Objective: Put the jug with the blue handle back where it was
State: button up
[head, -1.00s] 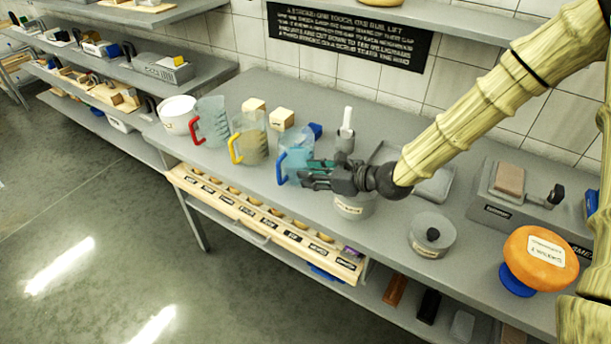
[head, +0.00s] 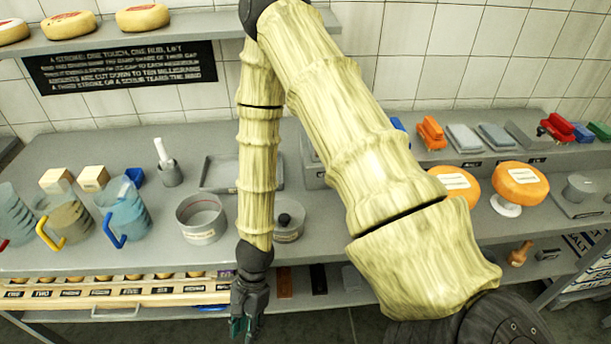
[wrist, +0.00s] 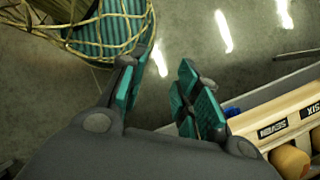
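The jug with the blue handle (head: 128,218) is clear with bluish contents. It stands upright on the grey bench at the left of the head view, its handle towards the front left. It is just right of the jug with the yellow handle (head: 70,222). My gripper (head: 244,328) hangs low in front of the bench edge, to the right of the jug and well apart from it. In the wrist view my gripper (wrist: 165,90) has its teal fingers spread, with only floor between them. The blue-handled jug is not in the wrist view.
A round grey pot (head: 202,220) stands right of the jug. A pestle and mortar (head: 169,172), a tray (head: 220,173) and pale blocks (head: 92,178) are behind. A labelled wooden rack (head: 150,293) runs below the bench front.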

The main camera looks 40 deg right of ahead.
jog(key=s+d+f+n+t+h, duration=0.2)
jog(key=s+d+f+n+h, duration=0.3)
jog(key=s+d+f+n, duration=0.4)
jog(key=s+n, duration=0.2)
jog(key=n, duration=0.3)
jog(key=shift+s+d+f+t, duration=0.2)
jog(key=shift+d+f+t, duration=0.1)
jog(key=shift+d+f, duration=0.1)
jog(key=shift+f+b, duration=0.6)
jog(key=shift+b, duration=0.05)
